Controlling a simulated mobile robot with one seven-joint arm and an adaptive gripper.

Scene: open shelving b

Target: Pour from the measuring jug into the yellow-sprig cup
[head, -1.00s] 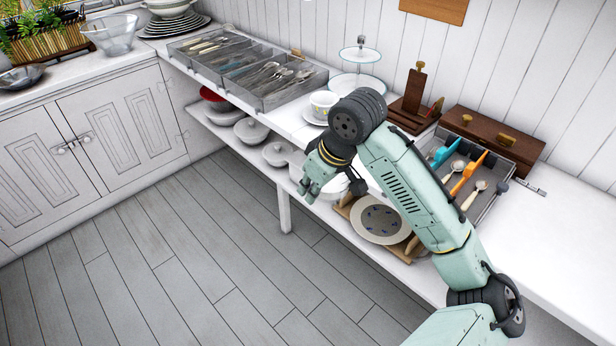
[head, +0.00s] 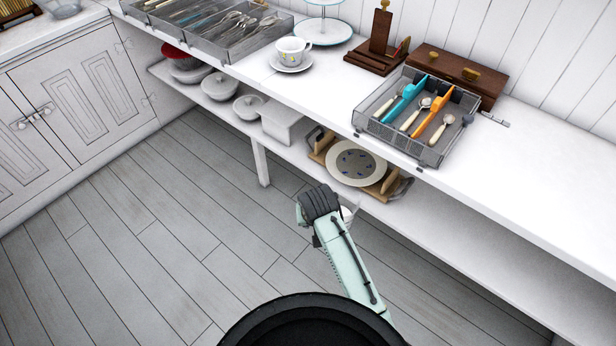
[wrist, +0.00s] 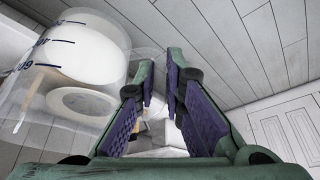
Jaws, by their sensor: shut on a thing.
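The yellow-sprig cup (head: 289,50), white with small yellow marks, stands upright on a saucer (head: 292,68) on the white counter. The clear measuring jug (wrist: 108,55), with blue scale marks, is close at the left of the wrist view, with something white inside. My gripper (wrist: 158,85) is shut on the jug, beside its body; the exact grip is hard to make out. In the head view my arm hangs low before the lower shelf, well below the cup. My fingers are hidden there, and only a small pale patch shows beside the wrist.
A wire tray with cutlery (head: 425,151) sits on the counter right of the cup. A grey cutlery organizer (head: 228,43) is to its left, a tiered stand (head: 323,30) behind. The lower shelf holds lidded bowls (head: 220,86) and a plate (head: 356,162) in a rack. Grey floor is open.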

